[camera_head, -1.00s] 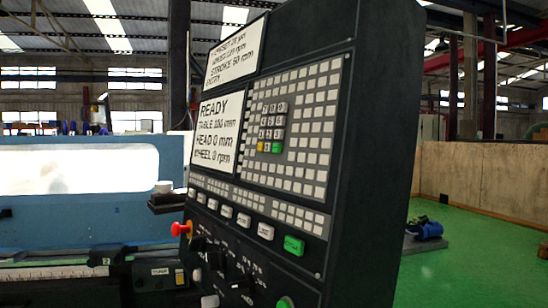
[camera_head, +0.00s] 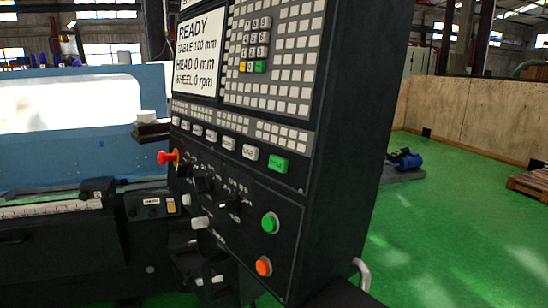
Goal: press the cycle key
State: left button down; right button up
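The control panel (camera_head: 345,130) of the grinder stands tilted in the middle of the head view. A green rectangular key (camera_head: 278,164) sits at the right end of a row of pale keys (camera_head: 228,143); its label is too small to read surely, so I cannot tell if it is the cycle key. Below it are a round green button (camera_head: 270,222) and a round orange button (camera_head: 264,266). The screen (camera_head: 199,50) reads READY, TABLE 100 mm, HEAD 0 mm, WHEEL 0 rpm. Neither of my grippers is in view.
A red knob (camera_head: 168,157) juts from the panel's left edge. Dark selector knobs (camera_head: 231,202) sit below the key row. The blue machine body (camera_head: 95,85) is at left. A grey handle (camera_head: 362,272) is at the lower right. Green floor (camera_head: 450,220) is open at right.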

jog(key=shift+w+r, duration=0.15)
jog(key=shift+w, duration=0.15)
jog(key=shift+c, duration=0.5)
